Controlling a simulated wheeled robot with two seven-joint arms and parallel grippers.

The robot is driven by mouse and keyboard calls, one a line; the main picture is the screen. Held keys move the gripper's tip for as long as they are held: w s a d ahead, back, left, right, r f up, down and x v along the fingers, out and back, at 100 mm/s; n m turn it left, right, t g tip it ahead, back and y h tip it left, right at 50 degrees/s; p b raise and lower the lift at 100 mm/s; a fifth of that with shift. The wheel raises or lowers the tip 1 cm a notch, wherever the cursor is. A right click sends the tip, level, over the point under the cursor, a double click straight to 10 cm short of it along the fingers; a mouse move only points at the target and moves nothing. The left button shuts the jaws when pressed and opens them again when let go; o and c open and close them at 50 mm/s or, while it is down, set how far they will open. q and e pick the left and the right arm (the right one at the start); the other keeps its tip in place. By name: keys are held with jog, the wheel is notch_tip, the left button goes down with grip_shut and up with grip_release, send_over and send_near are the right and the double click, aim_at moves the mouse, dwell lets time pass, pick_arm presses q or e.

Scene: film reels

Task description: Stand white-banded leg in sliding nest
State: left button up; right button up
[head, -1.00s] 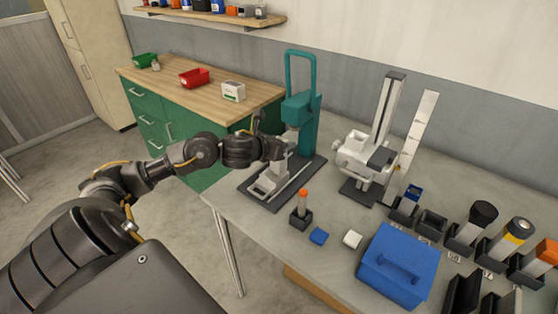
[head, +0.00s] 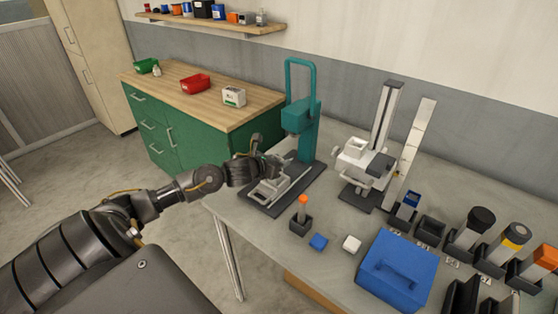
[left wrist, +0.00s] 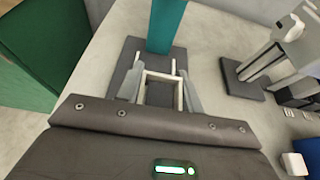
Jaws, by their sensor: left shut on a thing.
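The teal press (head: 302,120) stands on a dark base at the back of the grey table. The pale sliding nest (head: 283,190) lies low on that base, in front of the press column. My left gripper (head: 283,162) is at the nest, just in front of the column. In the left wrist view its two fingers (left wrist: 162,88) flank a white U-shaped frame of the nest (left wrist: 163,74) and are shut on it. I cannot make out a white-banded leg for certain; legs with black (head: 481,218), yellow (head: 517,233) and orange (head: 547,253) ends stand in holders at the right.
A white stand (head: 365,165) with a tall post is right of the press. A green cabinet (head: 190,130) stands behind.

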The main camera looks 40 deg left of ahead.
pick_arm(q)
jog(key=shift+f+b, duration=0.15)
jog(key=shift+b, duration=0.15)
jog(key=o, duration=1.1)
jog(key=shift+r, duration=0.2)
jog(key=b+v, duration=0.1)
jog(key=v, duration=1.1)
jog(key=shift+b, duration=0.35)
jog(key=shift+d, duration=0.15)
